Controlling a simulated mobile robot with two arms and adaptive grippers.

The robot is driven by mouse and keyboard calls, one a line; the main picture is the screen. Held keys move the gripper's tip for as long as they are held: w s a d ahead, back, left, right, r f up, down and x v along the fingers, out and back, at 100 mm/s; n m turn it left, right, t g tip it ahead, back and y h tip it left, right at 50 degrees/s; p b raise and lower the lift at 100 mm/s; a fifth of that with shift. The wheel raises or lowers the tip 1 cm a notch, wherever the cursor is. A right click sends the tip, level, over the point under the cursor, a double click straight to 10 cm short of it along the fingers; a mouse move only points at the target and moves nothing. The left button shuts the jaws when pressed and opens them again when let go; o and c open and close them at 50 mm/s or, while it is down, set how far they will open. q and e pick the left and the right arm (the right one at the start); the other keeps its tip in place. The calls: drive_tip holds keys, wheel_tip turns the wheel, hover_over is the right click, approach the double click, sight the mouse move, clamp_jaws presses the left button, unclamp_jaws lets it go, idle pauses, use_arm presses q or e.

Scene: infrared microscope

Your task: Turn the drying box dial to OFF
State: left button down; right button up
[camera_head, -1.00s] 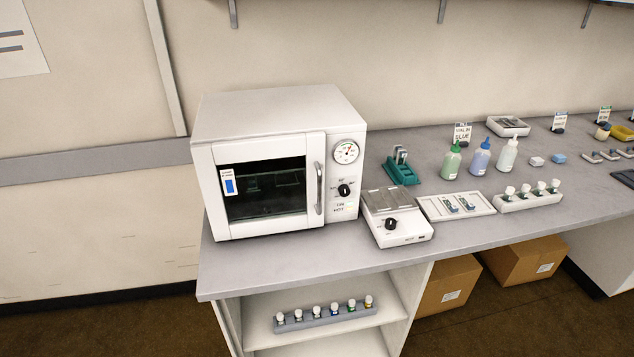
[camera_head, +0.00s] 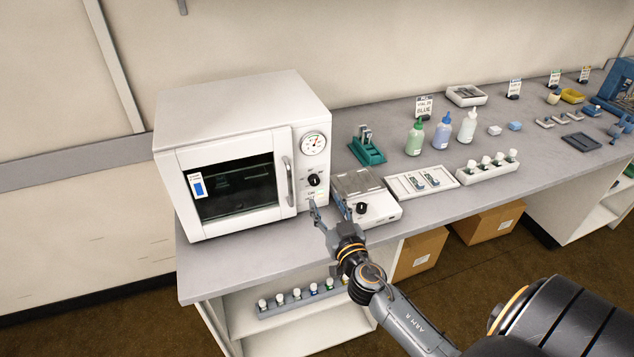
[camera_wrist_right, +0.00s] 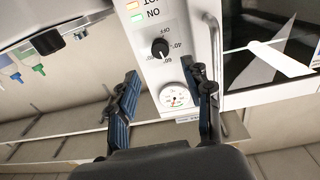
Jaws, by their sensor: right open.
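The drying box (camera_head: 240,110) is a white oven-like box at the left end of the bench, with its glass door shut. Its black dial (camera_head: 314,180) sits on the right front panel below a round gauge. In the right wrist view the dial (camera_wrist_right: 160,48) appears upside down, with OFF, 40 and 60 marks; its white pointer seems to be near 60. My right gripper (camera_head: 325,207) is open and empty, in front of and below the dial, apart from it. In the wrist view its fingers (camera_wrist_right: 162,84) are spread, with the dial beyond them. My left gripper is out of view.
The door handle (camera_head: 289,181) stands just left of the dial. A white hot plate with its own black knob (camera_head: 361,208) is close right of the gripper. A slide tray (camera_head: 420,182) and bottles (camera_head: 441,137) stand farther right. A green indicator (camera_wrist_right: 138,17) glows beside ON.

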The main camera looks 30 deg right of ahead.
sight(315, 183)
drive_tip(key=p+x, duration=0.1)
drive_tip(key=x, duration=0.6)
drive_tip(key=shift+w, duration=0.1)
clamp_jaws()
